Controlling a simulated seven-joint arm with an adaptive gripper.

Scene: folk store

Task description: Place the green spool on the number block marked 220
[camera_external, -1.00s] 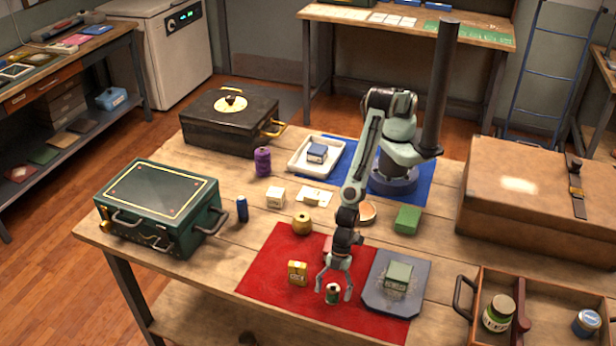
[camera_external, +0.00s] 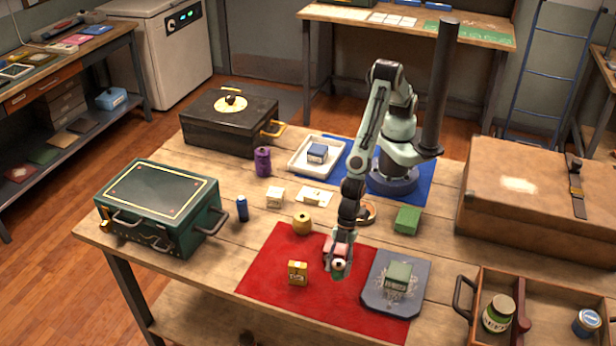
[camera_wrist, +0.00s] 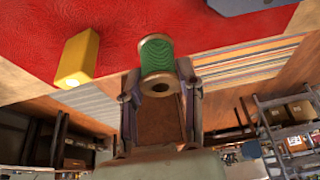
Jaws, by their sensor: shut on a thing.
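The green spool (camera_wrist: 157,58) is between my gripper's fingertips (camera_wrist: 160,85) in the wrist view, with its pale end and hole facing the camera. In the external view my gripper (camera_external: 338,268) is shut on the spool (camera_external: 338,270) over the red mat, in front of a pinkish-red block (camera_external: 336,246) that it partly hides. A yellow block (camera_external: 297,272) stands to the left on the mat; it also shows in the wrist view (camera_wrist: 77,58). A green block (camera_external: 398,275) stands on a grey slate to the right. Their markings are too small to read.
The red mat (camera_external: 262,282) is bare at its left. The grey slate (camera_external: 378,302) lies at its right edge. A tan spool (camera_external: 302,224), white block (camera_external: 275,197) and another green block (camera_external: 407,220) stand behind. A wooden tray (camera_external: 540,290) with jars is at right.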

